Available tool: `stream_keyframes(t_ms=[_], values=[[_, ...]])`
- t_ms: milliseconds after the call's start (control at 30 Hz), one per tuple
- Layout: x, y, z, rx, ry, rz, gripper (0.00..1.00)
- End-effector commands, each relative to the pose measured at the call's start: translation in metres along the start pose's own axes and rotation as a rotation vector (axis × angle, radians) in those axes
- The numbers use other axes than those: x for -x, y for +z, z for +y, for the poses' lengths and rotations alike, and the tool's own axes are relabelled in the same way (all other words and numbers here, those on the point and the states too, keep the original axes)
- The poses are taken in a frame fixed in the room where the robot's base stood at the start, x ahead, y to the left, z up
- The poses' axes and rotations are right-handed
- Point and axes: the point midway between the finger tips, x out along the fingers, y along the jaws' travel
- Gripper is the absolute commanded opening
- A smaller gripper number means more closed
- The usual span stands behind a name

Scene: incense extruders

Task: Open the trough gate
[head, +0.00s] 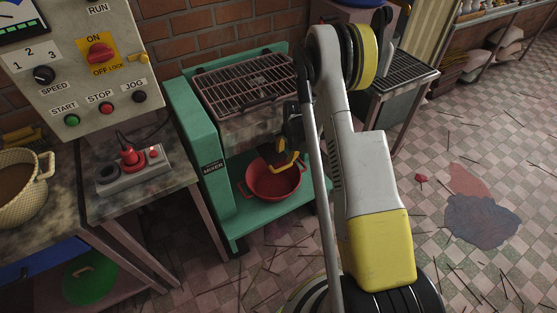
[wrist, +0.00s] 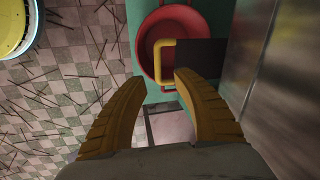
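The trough gate shows in the wrist view as a dark plate (wrist: 203,52) with a yellow U-shaped handle (wrist: 157,61). In the head view the yellow handle (head: 285,169) hangs below the grey trough (head: 240,127) of the teal mixer (head: 203,150), above a red bowl (head: 260,184). My gripper (wrist: 158,77) is open and empty. Its two ridged yellow fingers point at the handle, with the tips just short of it in the picture. The exact gap in depth is hard to tell. In the head view my arm hides part of the trough's right side.
A metal wall (wrist: 277,70) runs close along the right of the wrist view. A control panel (head: 85,65) and a pedestal with a red knob (head: 130,160) stand left of the mixer. A grate (head: 245,82) covers the trough. The tiled floor (head: 480,150) at right is mostly open.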

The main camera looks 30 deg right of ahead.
Motion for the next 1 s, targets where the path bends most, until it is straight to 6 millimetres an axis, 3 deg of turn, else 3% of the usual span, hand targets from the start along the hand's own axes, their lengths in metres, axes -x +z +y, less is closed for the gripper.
stream_keyframes(t_ms=[100,233,700,1000], values=[[0.002,0.001,0.008,-0.136,0.013,-0.001,0.36],[-0.006,0.001,0.011,-0.177,0.018,-0.002,0.36],[-0.092,0.001,0.012,-0.174,0.017,-0.001,0.36],[-0.106,0.001,0.011,-0.173,0.016,-0.001,0.36]])
